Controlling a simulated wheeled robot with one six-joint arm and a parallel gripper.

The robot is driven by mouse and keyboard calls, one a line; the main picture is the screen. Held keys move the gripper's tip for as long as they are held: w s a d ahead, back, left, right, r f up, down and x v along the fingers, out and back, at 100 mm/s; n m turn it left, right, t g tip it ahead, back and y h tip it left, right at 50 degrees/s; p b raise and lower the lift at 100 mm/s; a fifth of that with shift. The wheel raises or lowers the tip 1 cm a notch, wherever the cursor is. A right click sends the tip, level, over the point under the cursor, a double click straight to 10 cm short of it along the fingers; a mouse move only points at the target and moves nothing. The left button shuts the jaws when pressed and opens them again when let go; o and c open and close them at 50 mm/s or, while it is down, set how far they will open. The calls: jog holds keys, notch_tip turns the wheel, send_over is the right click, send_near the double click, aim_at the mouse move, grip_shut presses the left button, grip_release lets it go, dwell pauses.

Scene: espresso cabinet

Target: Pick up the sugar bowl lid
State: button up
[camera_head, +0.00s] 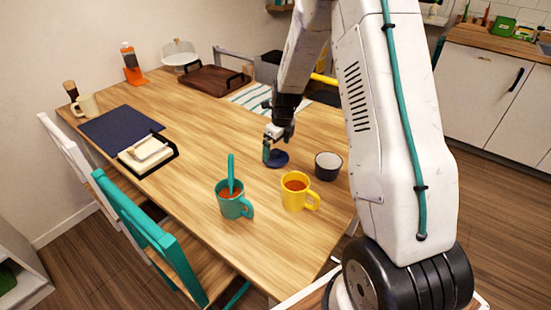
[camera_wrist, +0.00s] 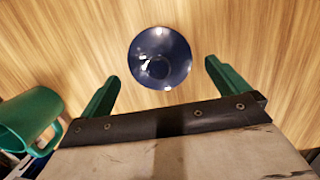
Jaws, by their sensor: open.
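A dark blue round lid (camera_head: 280,159) lies on the wooden table, under and just right of my gripper (camera_head: 270,153). In the wrist view the lid (camera_wrist: 160,58) appears as a glossy blue disc with a small round centre. My gripper (camera_wrist: 161,80) is open, with its two green fingers apart on either side of the lid's near edge. The lid lies mostly beyond the fingertips in that view, and nothing is held. A dark bowl with a pale rim (camera_head: 328,166), apparently the sugar bowl, stands open to the right of the lid.
A yellow mug (camera_head: 294,192) and a teal mug (camera_head: 233,204) with a teal spoon stand in front of the lid. The teal mug also shows in the wrist view (camera_wrist: 28,118), left of my gripper. The table (camera_head: 205,130) left of the lid is clear.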

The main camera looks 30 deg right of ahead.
aim_at(276, 151)
jog(key=f, duration=0.3)
jog(key=shift+w+a+f, duration=0.15)
jog(key=shift+w+a, duration=0.05)
jog(key=shift+w, duration=0.05)
jog(key=shift+c, duration=0.3)
jog(key=c, duration=0.7)
